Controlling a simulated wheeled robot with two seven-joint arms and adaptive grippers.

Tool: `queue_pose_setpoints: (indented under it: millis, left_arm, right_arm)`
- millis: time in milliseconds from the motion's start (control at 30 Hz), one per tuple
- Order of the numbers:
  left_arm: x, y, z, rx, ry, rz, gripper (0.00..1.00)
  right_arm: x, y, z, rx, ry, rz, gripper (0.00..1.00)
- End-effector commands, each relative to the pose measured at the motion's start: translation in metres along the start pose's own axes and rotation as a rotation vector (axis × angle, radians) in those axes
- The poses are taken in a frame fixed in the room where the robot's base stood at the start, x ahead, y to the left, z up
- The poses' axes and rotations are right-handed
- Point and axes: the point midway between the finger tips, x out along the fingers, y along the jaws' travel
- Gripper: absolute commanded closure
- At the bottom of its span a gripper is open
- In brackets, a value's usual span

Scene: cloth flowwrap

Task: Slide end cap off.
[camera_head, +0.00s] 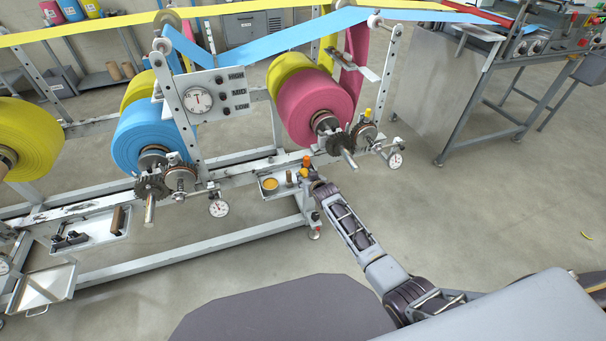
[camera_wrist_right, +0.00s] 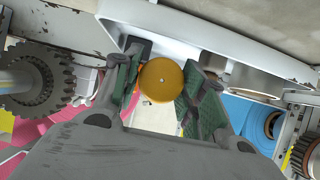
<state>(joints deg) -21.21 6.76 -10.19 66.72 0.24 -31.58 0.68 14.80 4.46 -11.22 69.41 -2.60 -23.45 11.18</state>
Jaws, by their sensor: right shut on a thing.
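In the wrist view an orange round cap (camera_wrist_right: 161,80) with a small dark centre sits between the two fingers of my right gripper (camera_wrist_right: 161,88), which is shut on it. In the head view my right gripper (camera_head: 312,183) is at the end of my arm, beside the small tray below the pink roll. An orange piece (camera_head: 306,161) shows just above the gripper; I cannot tell if it is the same cap. The pink roll (camera_head: 312,105) is on its shaft, with a gear and a disc at its near end. My left gripper is not in view.
A small tray (camera_head: 262,196) with an orange round piece hangs on the frame rail. A blue roll (camera_head: 140,135) and a yellow roll (camera_head: 35,140) are on the left. Dial gauges (camera_head: 395,160) stick out near the shafts.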

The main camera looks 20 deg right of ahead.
Motion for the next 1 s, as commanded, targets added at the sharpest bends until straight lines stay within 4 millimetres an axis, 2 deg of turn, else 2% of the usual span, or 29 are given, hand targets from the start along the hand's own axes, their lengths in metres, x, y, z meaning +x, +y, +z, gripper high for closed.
queue_pose_setpoints:
  millis: [700,733,900,1000]
  left_arm:
    - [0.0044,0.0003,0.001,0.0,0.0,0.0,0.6]
    - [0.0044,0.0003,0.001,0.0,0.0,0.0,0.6]
    - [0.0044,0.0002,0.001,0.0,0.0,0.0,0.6]
    - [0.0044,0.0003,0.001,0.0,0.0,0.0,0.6]
  right_arm:
    - [0.0037,0.0,0.0062,0.0,0.0,0.0,0.83]
    - [0.0037,0.0,0.0062,0.0,0.0,0.0,0.56]
    - [0.0037,0.0,0.0062,0.0,0.0,0.0,0.34]
    - [0.0037,0.0,0.0063,0.0,0.0,0.0,0.34]
